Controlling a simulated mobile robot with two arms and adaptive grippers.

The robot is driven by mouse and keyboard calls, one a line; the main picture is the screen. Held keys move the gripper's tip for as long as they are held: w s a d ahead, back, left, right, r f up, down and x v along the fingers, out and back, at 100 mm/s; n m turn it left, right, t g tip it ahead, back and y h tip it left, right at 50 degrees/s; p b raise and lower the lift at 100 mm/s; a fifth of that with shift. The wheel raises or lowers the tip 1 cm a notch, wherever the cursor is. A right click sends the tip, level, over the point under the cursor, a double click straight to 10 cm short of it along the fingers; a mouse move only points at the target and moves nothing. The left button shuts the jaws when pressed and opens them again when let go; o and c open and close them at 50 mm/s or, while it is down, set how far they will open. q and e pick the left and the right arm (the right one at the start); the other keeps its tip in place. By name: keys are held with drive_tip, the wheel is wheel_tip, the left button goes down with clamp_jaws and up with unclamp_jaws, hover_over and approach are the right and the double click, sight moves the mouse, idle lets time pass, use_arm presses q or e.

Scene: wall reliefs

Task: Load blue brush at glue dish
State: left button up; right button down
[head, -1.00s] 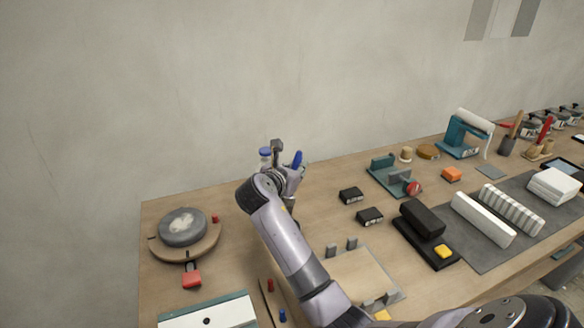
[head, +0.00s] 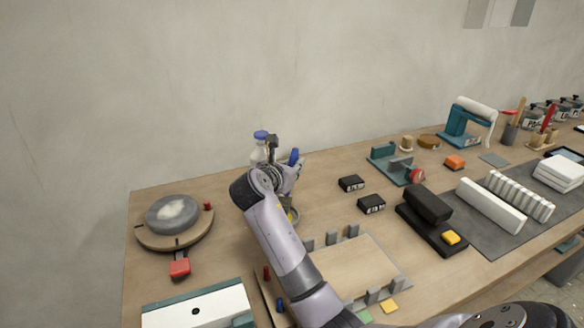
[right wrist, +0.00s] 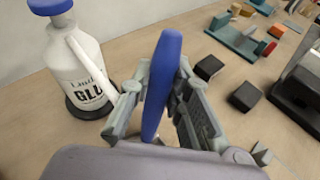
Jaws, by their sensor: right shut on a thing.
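My right gripper (head: 284,168) is at the back left of the bench, seen from behind its arm in the head view. It is shut on the blue brush, whose blue handle (head: 294,156) rises above the fingers. In the right wrist view the blue handle (right wrist: 163,85) stands between the two fingers (right wrist: 157,98); its bristles are hidden. A white glue bottle (right wrist: 76,65) with a blue cap stands left of the gripper, and it shows partly behind it in the head view (head: 259,152). A small round thing with yellow (head: 292,214) is mostly hidden behind my arm; I cannot tell whether it is the glue dish. My left gripper is out of view.
A round turntable (head: 146,235) with a grey disc is at the left. A wooden board (head: 355,262) with grey clips lies in front. Two black blocks (head: 351,183) (head: 371,204) and a teal fixture (head: 384,157) are to the right. Bare bench lies between the gripper and the blocks.

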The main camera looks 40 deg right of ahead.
sight(292, 156)
idle(0.7)
drive_tip(key=shift+f, duration=0.55)
idle(0.7)
drive_tip(key=shift+r, duration=0.1)
wheel_tip(292, 156, up, 7)
drive_tip(key=p, duration=1)
idle(0.8)
